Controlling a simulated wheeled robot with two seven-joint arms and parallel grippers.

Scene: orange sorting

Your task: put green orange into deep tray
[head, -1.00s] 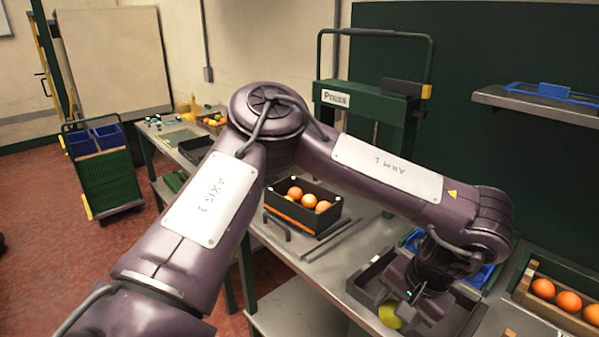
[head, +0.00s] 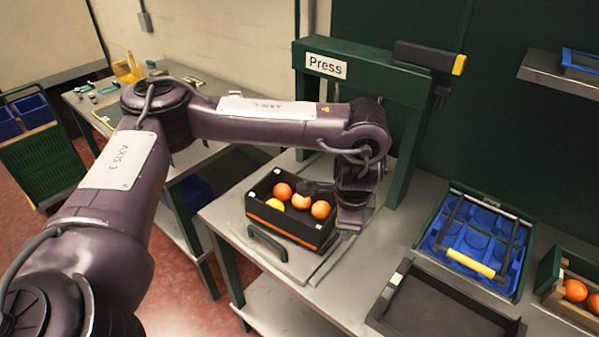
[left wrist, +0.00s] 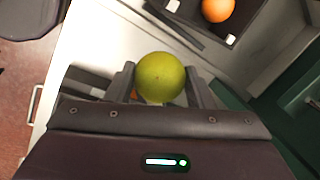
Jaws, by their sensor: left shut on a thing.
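The green orange (left wrist: 160,76) is held between the two fingers of my left gripper (left wrist: 160,84) in the left wrist view. In the head view my left gripper (head: 320,188) is at the right side of a deep black tray with an orange stripe (head: 283,222), and the green orange is hidden there. The deep tray holds several oranges (head: 300,201) and a yellow fruit (head: 275,204). Part of a dark tray with one orange (left wrist: 218,9) shows at the top of the left wrist view. My right gripper is not in view.
An empty shallow dark tray (head: 398,278) lies at the table's front right. A green press frame (head: 407,150) stands behind my arm.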

